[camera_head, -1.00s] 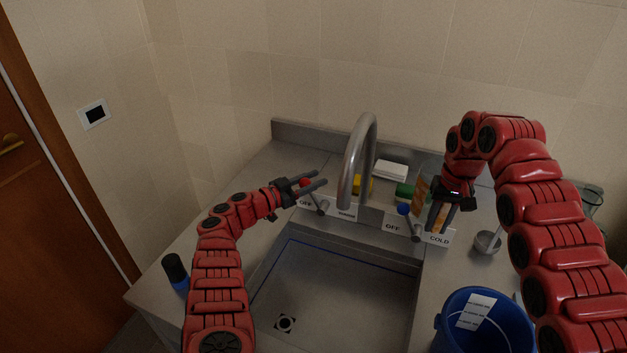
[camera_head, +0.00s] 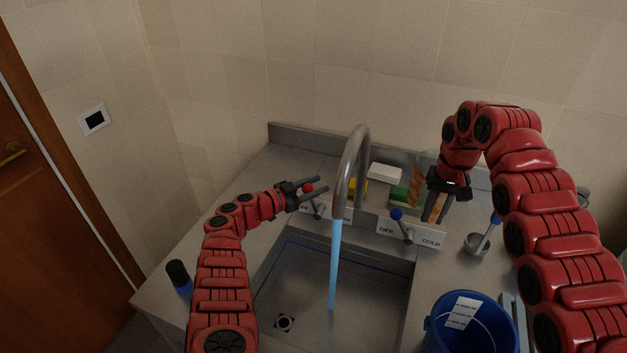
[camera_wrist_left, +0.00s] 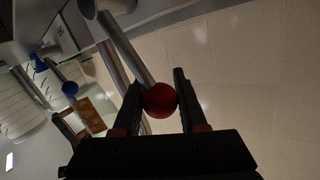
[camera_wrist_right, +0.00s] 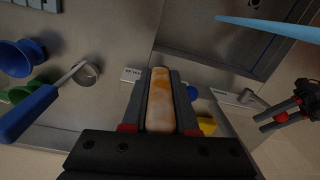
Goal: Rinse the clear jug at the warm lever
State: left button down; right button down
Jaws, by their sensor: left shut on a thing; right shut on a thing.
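My left gripper (camera_head: 318,187) is shut on the red knob (camera_wrist_left: 160,100) of the warm lever (camera_head: 317,207), left of the spout. Blue-tinted water (camera_head: 335,265) runs from the curved tap (camera_head: 352,165) into the sink (camera_head: 305,310). My right gripper (camera_head: 434,218) points down behind the sink's right side, by the cold sign. The jug's clear outline is hard to make out. It is outside the water stream.
The blue-knobbed cold lever (camera_head: 397,215) stands between tap and right gripper. The basin is clear.

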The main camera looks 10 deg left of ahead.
pick_arm(q)
jog(key=shift+c, duration=2.3)
grip_release()
jog(key=v, duration=1.2)
jog(key=shift+f, duration=0.15)
